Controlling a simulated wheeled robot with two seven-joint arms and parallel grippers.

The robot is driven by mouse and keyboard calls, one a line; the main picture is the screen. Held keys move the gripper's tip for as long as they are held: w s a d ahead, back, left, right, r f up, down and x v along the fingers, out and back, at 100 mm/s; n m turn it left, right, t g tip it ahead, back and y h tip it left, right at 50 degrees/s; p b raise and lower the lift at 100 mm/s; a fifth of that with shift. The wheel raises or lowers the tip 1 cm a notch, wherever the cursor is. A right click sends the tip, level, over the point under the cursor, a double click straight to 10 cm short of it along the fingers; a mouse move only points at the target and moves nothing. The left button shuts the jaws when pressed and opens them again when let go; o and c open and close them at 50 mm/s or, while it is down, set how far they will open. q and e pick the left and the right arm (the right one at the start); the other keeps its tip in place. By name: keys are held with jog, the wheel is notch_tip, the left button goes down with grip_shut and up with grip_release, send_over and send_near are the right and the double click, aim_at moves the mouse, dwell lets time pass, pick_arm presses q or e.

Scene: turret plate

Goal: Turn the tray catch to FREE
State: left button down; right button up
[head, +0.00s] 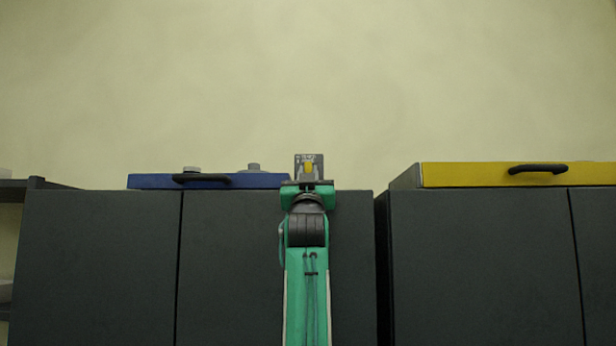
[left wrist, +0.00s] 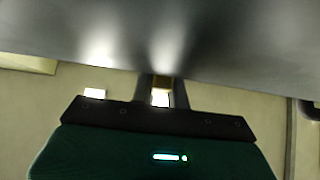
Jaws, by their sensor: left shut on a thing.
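A small grey plate (head: 299,161) stands upright above the cabinet top in the middle of the head view. A small yellow piece (head: 308,168), which looks like the tray catch, shows in front of it. My left gripper (head: 308,180) is at the plate, shut on this piece. In the left wrist view, my left gripper's fingers (left wrist: 161,91) reach up to a dark grey surface, with a tan piece (left wrist: 162,82) between them. Any marks on the plate are too small to read, so the catch's setting cannot be told. My right gripper is out of view.
A narrow gap parts the cabinets.

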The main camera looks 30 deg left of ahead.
pick_arm(q)
jog(key=c, duration=1.6)
grip_release()
jog(key=shift+c, duration=0.2)
jog(key=shift+s+d+f, duration=0.15)
jog(key=shift+s+f, duration=0.1)
jog(key=shift+f, duration=0.1)
jog(key=b+v, duration=0.6)
jog(key=v, duration=0.7)
jog(key=shift+r, duration=0.1)
